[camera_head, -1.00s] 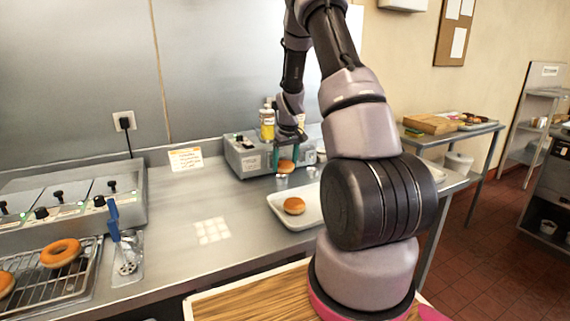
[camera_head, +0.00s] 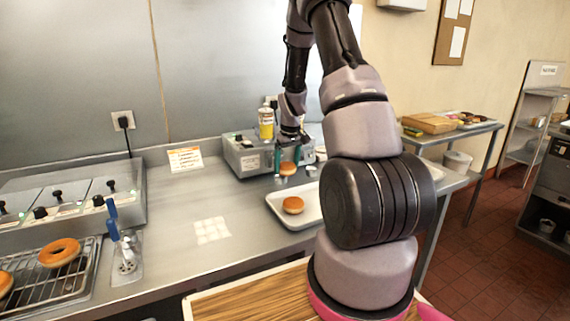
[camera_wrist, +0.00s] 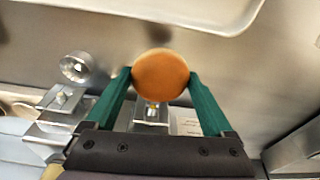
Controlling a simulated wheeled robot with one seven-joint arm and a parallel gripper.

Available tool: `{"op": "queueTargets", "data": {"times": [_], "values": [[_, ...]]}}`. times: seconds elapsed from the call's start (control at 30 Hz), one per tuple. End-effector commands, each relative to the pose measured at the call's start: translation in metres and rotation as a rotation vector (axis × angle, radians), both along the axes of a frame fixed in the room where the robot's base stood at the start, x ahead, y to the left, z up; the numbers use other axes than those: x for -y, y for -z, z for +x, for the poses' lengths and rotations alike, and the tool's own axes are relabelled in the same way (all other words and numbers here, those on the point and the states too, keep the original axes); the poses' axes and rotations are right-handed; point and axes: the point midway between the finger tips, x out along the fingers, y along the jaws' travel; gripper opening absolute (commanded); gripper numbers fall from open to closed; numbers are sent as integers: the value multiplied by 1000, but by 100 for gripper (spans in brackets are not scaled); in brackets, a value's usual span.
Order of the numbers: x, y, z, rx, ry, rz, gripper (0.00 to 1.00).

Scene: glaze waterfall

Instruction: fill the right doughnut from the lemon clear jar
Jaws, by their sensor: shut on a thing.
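My gripper (camera_head: 289,168) is shut on a round golden-brown doughnut (camera_wrist: 160,75), with one green finger on each side of it. In the head view the held doughnut (camera_head: 288,169) is in the air in front of the grey filling machine (camera_head: 240,158). A second doughnut (camera_head: 293,205) lies on the white tray (camera_head: 281,217). A clear jar with yellow contents (camera_head: 266,124) stands on the machine, left of my gripper. Other jars are mostly hidden behind my arm. In the wrist view a metal nozzle part (camera_wrist: 153,108) shows just below the doughnut; I cannot tell whether they touch.
A ring doughnut (camera_head: 60,252) lies on a wire rack (camera_head: 75,282) at left. A blue-handled tool (camera_head: 112,218) stands beside it. A glaze unit (camera_head: 75,205) with several knobs is behind. The steel counter (camera_head: 175,235) between is mostly clear. A side table (camera_head: 470,130) is at right.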

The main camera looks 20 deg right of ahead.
Motion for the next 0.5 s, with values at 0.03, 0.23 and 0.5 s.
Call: {"op": "queueTargets", "data": {"times": [0.03,0.23,0.5], "values": [[1,0,-3,0,1,0,31],[1,0,-14,0,1,0,31],[1,-3,-19,1,1,0,31]]}}
